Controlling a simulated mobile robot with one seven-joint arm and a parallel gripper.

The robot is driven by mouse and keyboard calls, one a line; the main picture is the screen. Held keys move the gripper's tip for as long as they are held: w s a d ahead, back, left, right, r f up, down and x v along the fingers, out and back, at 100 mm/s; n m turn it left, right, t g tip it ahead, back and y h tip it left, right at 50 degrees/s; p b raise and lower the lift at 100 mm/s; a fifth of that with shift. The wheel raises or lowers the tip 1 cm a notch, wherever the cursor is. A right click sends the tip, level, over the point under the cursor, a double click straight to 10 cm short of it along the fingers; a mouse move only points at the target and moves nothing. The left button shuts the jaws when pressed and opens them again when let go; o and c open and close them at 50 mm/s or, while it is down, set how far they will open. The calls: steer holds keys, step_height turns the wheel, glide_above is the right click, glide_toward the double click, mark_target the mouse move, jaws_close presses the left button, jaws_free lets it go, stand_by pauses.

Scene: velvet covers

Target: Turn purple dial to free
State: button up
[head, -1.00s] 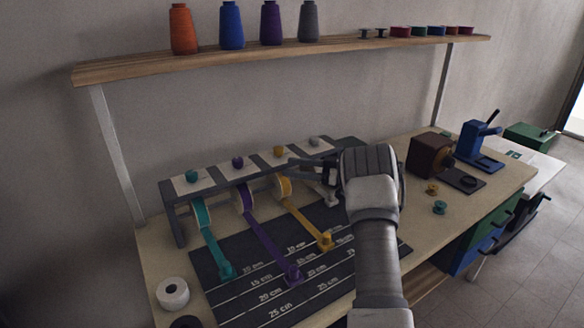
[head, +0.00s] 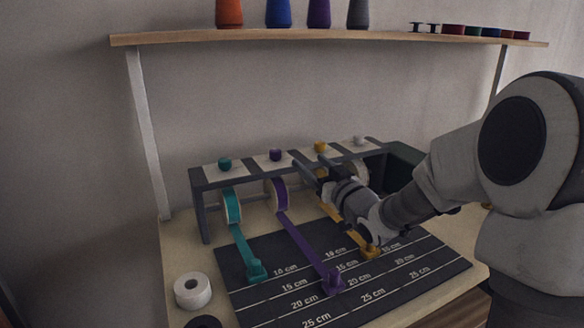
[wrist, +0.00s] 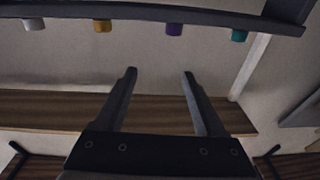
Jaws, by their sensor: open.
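The purple dial (head: 276,155) is a small knob on a pale plate on top of the dark ribbon rack (head: 207,186). It also shows in the wrist view (wrist: 174,29), beyond my fingertips and slightly right of the middle between them. My gripper (head: 315,172) is open, its fingers in front of the rack, right of the purple dial and near the yellow dial (head: 320,147). In the wrist view my gripper (wrist: 159,74) has nothing between its fingers. The purple ribbon (head: 305,242) runs from its spool to a purple end clip (head: 333,282). I cannot read any marking at the dial.
A teal dial (head: 225,164) and a white dial (head: 359,141) also sit on the rack. A dark measuring mat (head: 262,300) lies in front, crossed by ribbons. A white roll (head: 193,290) stands at left. A shelf (head: 200,38) with thread cones spans above.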

mark_target(278, 156)
step_height(278, 156, down, 3)
steer(key=s+a+h, duration=0.1)
steer(key=s+a, duration=0.1)
steer(key=s, duration=0.1)
steer(key=shift+g, duration=0.4)
steer(key=b+x, duration=0.3)
steer(key=x, duration=1.4)
steer(key=shift+w+a+r, duration=0.1)
steer(key=shift+w+r, duration=0.1)
steer(key=shift+w, duration=0.1)
jaws_close()
